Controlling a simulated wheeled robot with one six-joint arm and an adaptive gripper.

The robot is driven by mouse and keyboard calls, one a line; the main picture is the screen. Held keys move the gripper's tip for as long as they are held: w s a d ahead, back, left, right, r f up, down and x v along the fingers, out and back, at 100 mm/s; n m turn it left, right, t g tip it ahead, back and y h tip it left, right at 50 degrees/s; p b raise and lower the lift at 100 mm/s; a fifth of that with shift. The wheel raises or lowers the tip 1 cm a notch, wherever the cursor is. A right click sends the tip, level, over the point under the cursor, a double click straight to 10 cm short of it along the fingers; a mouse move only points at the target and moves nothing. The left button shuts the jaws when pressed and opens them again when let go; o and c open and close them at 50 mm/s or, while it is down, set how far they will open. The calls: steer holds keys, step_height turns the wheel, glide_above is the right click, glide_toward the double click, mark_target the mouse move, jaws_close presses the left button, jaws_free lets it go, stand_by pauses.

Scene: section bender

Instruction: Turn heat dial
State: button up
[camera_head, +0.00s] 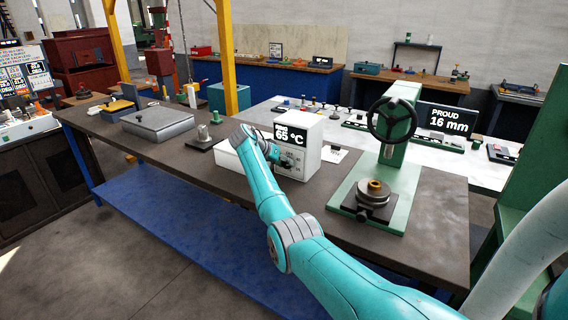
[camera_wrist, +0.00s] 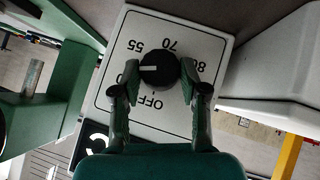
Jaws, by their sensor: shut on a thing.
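The heat dial (camera_wrist: 160,68) is a black round knob on a white panel (camera_wrist: 190,27) marked OFF, 55, 70 and other numbers, upside down in the wrist view. Its white pointer line points left in that view, between the 55 and a mark partly hidden by a finger. My gripper (camera_wrist: 160,76) is shut on the dial, one dark finger at each side. In the head view the panel belongs to a white box (camera_head: 306,136) on the bench, with a display (camera_head: 290,134) reading 65 °C. My gripper (camera_head: 272,152) is at its front there; its fingers are hard to make out.
On the brown bench (camera_head: 150,140), a green press (camera_head: 399,150) with a black handwheel stands right of the box. A round fixture (camera_head: 374,193) sits at its foot. A grey metal case (camera_head: 157,122) lies to the left. A sign reading 16 mm (camera_head: 447,120) stands behind.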

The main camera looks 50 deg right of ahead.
steer(key=o, duration=1.1)
steer(key=shift+f, duration=0.1)
steer(key=shift+o, duration=0.2)
steer(key=v, duration=1.2)
